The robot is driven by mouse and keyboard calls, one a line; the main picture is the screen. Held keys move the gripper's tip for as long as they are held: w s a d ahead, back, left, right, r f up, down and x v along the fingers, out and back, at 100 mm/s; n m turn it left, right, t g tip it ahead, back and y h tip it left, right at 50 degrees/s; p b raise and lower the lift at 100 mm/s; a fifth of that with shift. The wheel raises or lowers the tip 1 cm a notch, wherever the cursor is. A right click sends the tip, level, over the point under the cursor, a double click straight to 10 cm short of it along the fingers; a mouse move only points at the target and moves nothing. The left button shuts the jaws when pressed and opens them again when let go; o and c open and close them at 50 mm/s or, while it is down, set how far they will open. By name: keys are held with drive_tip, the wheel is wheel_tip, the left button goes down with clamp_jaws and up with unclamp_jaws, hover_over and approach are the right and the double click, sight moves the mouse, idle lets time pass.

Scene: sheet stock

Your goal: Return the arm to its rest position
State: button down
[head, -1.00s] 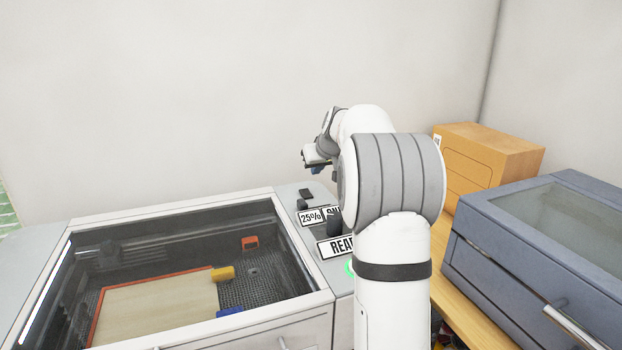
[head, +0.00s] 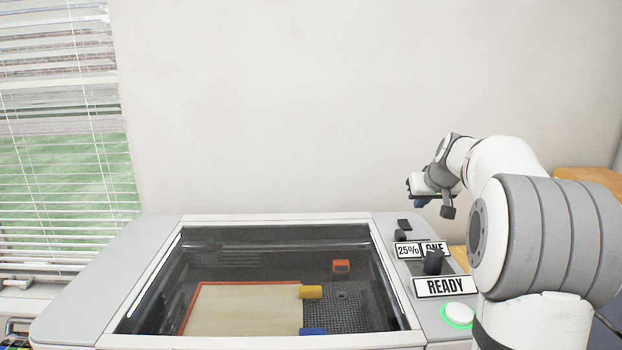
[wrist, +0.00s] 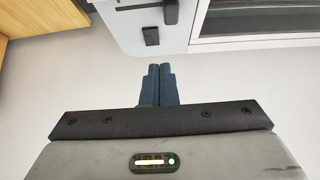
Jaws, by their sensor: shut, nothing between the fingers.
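My arm rises at the right of the head view, bent over beside the machine's control panel. My gripper (head: 420,202) is at the arm's far end, above the back right corner of the machine and apart from it. In the wrist view its two blue fingers (wrist: 158,72) are together with nothing between them. Part of the gripper is hidden behind its own wrist in the head view.
A grey machine (head: 80,300) with a closed glass lid holds a pale sheet (head: 245,308) and blocks. Its panel has knobs, a READY sign (head: 446,287) and a green-ringed button (head: 459,313). A wooden box (head: 588,181) stands behind my arm; a window (head: 65,140) is left.

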drive_tip(key=s+a+f+g, duration=0.1)
drive_tip(key=s+a+f, duration=0.1)
drive_tip(key=s+a, duration=0.3)
drive_tip(key=s+a+f+g, duration=0.1)
drive_tip(key=s+a, duration=0.5)
drive_tip(key=s, duration=0.6)
drive_tip(key=s+a+f+g, duration=0.1)
drive_tip(key=s+a+f, duration=0.2)
drive_tip(key=s+a, duration=0.2)
drive_tip(key=shift+s+a+f+g+y, duration=0.1)
drive_tip(key=shift+s+g+y, duration=0.05)
drive_tip(key=shift+s, duration=0.8)
drive_tip(key=shift+s+a+g+y, duration=0.1)
drive_tip(key=shift+s+g+y, duration=0.05)
drive_tip(key=shift+s, duration=0.75)
drive_tip(key=s+a+f+g, duration=0.1)
drive_tip(key=s+a+f, duration=0.1)
drive_tip(key=s+f, duration=0.4)
drive_tip(key=s, duration=0.5)
drive_tip(key=shift+s, duration=0.25)
